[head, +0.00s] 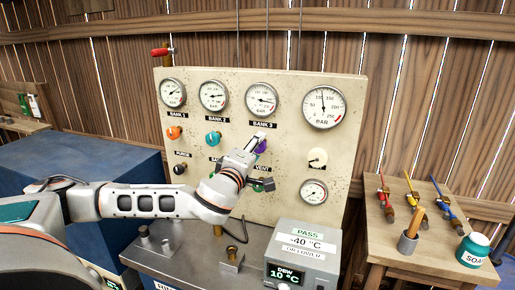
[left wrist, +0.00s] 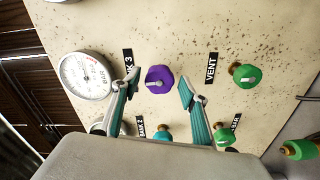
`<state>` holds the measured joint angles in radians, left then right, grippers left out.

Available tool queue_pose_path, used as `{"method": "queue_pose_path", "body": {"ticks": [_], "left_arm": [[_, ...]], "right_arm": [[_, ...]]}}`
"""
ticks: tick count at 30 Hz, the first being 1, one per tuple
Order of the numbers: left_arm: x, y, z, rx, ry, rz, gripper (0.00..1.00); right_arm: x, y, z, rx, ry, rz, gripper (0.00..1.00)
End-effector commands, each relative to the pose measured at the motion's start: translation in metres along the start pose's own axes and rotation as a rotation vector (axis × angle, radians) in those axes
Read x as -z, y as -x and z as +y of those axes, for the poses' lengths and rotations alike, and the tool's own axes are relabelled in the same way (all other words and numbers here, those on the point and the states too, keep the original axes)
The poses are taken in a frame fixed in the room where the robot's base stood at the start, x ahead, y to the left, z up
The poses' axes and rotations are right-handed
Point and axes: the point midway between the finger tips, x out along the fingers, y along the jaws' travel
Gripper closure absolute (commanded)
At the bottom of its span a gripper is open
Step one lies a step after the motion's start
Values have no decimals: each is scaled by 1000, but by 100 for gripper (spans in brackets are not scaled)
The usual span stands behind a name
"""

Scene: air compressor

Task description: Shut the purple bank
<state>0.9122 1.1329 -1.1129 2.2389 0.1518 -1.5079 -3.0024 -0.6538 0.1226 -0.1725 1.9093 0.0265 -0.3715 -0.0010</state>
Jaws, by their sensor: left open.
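The purple knob (left wrist: 159,79) sits on the cream panel under the BANK 3 gauge. In the head view only a bit of the purple knob (head: 261,146) shows behind my left gripper (head: 262,158). In the left wrist view my open left gripper (left wrist: 158,90) has one finger on each side of the purple knob, and I cannot tell whether either touches it. The BANK 3 gauge (head: 261,98) has its needle toward the right; it also shows in the left wrist view (left wrist: 86,75). My right gripper is not in view.
An orange knob (head: 174,132) and a teal knob (head: 213,138) sit left on the panel (head: 340,150). A green knob (left wrist: 247,76) is beside the VENT label. A grey PASS display box (head: 303,255) stands below, and a wooden side table (head: 385,215) holds tools at right.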

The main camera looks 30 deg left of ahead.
Motion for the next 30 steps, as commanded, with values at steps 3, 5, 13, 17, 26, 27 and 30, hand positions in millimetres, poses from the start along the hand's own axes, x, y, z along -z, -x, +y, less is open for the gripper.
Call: {"method": "queue_pose_path", "body": {"ticks": [3, 5, 13, 17, 26, 27, 30], "left_arm": [[0, 3, 0, 0, 1, -1, 56], [-1, 9, 0, 0, 1, -3, 56], [0, 38, 0, -1, 1, -2, 56], [-1, 51, 0, 0, 2, -2, 56], [0, 60, 0, -1, 3, 0, 56], [0, 60, 0, -1, 3, 0, 56], [0, 60, 1, -1, 3, 0, 56]], "right_arm": [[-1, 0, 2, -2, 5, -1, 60], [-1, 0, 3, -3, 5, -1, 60], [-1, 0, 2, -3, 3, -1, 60], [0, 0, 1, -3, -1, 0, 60], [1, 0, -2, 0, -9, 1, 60], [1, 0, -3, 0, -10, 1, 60], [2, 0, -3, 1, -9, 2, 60]]}}
